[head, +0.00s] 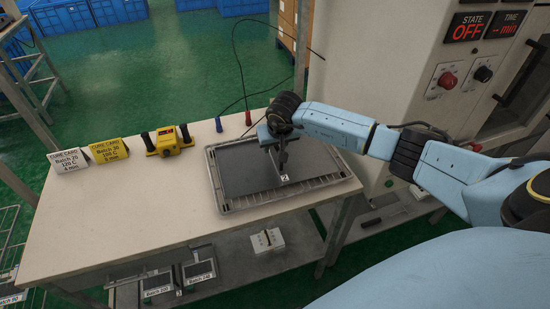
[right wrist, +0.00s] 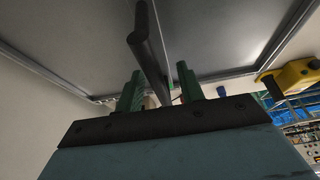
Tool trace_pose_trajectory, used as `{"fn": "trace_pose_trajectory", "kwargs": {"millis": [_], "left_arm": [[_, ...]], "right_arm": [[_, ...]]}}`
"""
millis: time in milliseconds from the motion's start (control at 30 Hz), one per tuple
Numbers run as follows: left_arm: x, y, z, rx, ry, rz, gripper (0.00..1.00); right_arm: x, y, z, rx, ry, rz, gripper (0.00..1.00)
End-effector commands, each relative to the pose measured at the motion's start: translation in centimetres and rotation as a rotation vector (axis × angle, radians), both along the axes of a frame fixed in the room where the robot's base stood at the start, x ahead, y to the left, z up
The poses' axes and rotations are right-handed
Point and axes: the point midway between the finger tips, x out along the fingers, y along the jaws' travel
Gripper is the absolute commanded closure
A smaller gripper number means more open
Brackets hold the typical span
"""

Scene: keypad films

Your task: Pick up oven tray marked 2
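The oven tray marked 2 (head: 240,178) is a shallow grey tray with a raised rim, lying flat on the right part of the table. A small white label with a 2 (head: 284,177) shows near its middle, just below my right gripper. My right gripper (head: 282,150) is over the tray, pointing down. In the right wrist view its two green fingers (right wrist: 159,88) stand apart, with a dark bar-like handle (right wrist: 146,45) running between them and a gap visible at each side. The fingertips are partly hidden in the head view. My left gripper is not in view.
White and yellow cure cards (head: 108,150) and a yellow device with black handles (head: 167,141) stand at the table's back left. A blue (head: 219,125) and a red peg-like item are behind the tray. The oven cabinet (head: 400,60) is at right. The table's left half is mostly clear.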

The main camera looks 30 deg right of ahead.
Motion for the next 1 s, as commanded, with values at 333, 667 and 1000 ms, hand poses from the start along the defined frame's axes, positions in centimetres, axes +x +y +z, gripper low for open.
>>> {"fn": "trace_pose_trajectory", "kwargs": {"millis": [333,667,1000], "left_arm": [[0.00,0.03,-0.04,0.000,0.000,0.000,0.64],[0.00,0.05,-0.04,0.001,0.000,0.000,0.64],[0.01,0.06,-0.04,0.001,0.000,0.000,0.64]], "right_arm": [[0.03,0.00,0.02,0.000,-0.001,0.000,0.71],[0.02,0.01,0.01,0.000,-0.001,0.000,1.00],[0.01,0.02,0.00,0.000,0.000,0.000,1.00]]}}
